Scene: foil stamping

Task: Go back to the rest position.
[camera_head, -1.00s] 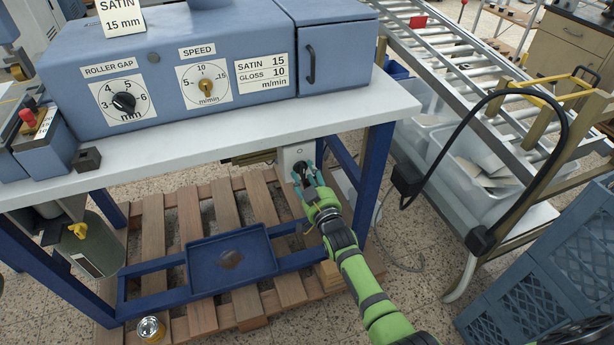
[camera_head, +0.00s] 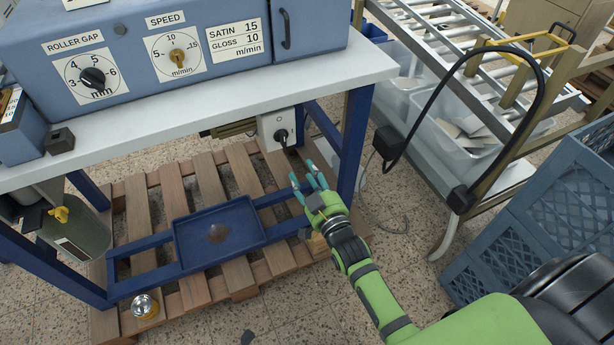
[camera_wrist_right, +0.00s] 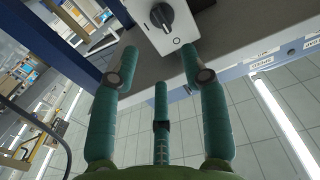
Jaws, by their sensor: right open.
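My right gripper (camera_head: 311,184) is open and empty, in front of the blue-legged bench and below its top. In the right wrist view its teal fingers (camera_wrist_right: 158,75) are spread apart with nothing between them. A white switch box with a black rotary knob (camera_head: 279,131) hangs under the bench top, up and left of the gripper and apart from it. The box also shows in the right wrist view (camera_wrist_right: 160,22), beyond the fingertips. My left gripper is not in view.
The blue machine (camera_head: 190,45) stands on the white bench top (camera_head: 200,120). A blue tray (camera_head: 256,240) sits low over a wooden pallet (camera_head: 165,200). Blue crates (camera_head: 560,205) and a roller conveyor (camera_head: 425,20) stand to the right. Tiled floor lies between.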

